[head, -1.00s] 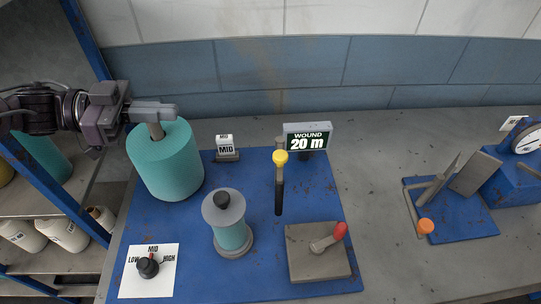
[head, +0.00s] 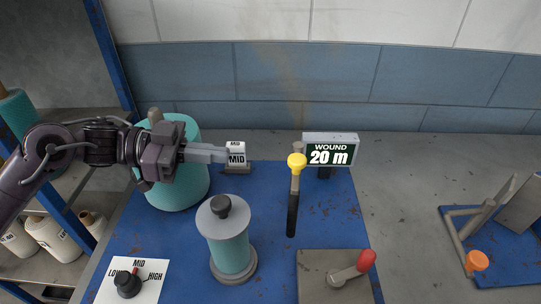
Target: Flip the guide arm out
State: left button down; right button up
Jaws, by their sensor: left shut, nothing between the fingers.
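The guide arm (head: 293,200) appears to be the narrow bar with a yellow knob (head: 297,160) at its top end and a black lower part. It stands near the middle of the blue base plate (head: 335,220), just left of the "WOUND 20 m" display. My left gripper (head: 226,154) comes in from the left with its fingers shut and empty. Its fingertips point right, in front of the small "MID" sign, with a clear gap to the yellow knob. My right gripper is out of view.
A large teal roll (head: 175,195) stands partly hidden behind my gripper. A smaller teal spool (head: 229,240) with a grey top stands in front. The display (head: 330,150), "MID" sign (head: 236,160), red-handled lever (head: 352,269) and LOW-MID-HIGH dial (head: 127,283) surround the arm.

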aim_at(290, 163)
pick_arm(q)
jog(key=d+f+p, duration=0.1)
jog(key=d+p, duration=0.2)
jog(key=d, duration=0.7)
jog(key=shift+w+f, duration=0.25)
jog(key=shift+s+d+p, duration=0.25)
jog(key=shift+d+p, duration=0.15)
jog(key=shift+d, duration=0.35)
jog(key=shift+s+a, duration=0.1)
jog(key=shift+a, duration=0.05)
